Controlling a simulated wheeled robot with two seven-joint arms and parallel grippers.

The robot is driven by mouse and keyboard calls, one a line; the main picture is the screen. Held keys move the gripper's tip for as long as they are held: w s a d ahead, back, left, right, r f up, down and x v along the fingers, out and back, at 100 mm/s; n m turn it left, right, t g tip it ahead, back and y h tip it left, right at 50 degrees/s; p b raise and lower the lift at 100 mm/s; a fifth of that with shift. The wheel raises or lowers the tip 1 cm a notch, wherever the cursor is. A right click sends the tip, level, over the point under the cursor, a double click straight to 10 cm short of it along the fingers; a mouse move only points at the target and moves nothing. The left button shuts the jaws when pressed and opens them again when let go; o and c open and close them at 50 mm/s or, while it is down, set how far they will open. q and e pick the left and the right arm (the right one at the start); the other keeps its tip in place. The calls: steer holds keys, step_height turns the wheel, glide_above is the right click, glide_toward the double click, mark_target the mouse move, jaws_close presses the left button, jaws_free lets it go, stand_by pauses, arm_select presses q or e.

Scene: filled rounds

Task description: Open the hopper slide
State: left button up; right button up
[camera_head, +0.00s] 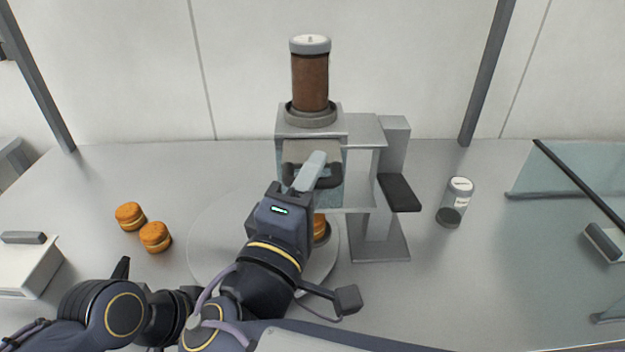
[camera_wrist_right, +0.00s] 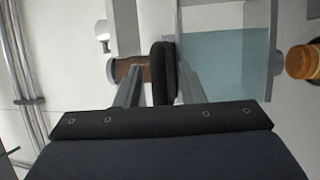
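The hopper (camera_head: 310,82) is a clear cylinder of brown filling with a grey cap, standing upright on a grey dispenser frame (camera_head: 361,225). A dark slide handle (camera_head: 327,174) sticks out at the front below the hopper. My right gripper (camera_head: 312,168) is at this handle. In the right wrist view the dark handle (camera_wrist_right: 163,72) stands between the two fingers of my right gripper (camera_wrist_right: 160,75), with a visible gap on at least one side. The gripper hides part of the handle in the head view. Dark left arm links show at the lower left; no left fingers are visible.
Two orange-brown filled rounds (camera_head: 155,237) lie on the table at left. Another round (camera_head: 319,228) sits under the dispenser on a pale round plate (camera_head: 215,232), partly hidden by my right arm. A dark lever pad (camera_head: 399,192) and a small jar (camera_head: 456,202) are to the right.

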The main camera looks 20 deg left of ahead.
arm_select(q)
steer(key=shift+f, duration=0.2)
steer(key=shift+f+b, duration=0.7)
steer(key=shift+b, duration=0.2)
arm_select(e)
steer(key=s+f, duration=0.1)
steer(key=s, duration=0.6)
steer(key=shift+s+a+f, duration=0.15)
steer(key=shift+s+a, duration=0.2)
steer(key=shift+a, duration=0.1)
steer(key=shift+d, duration=0.1)
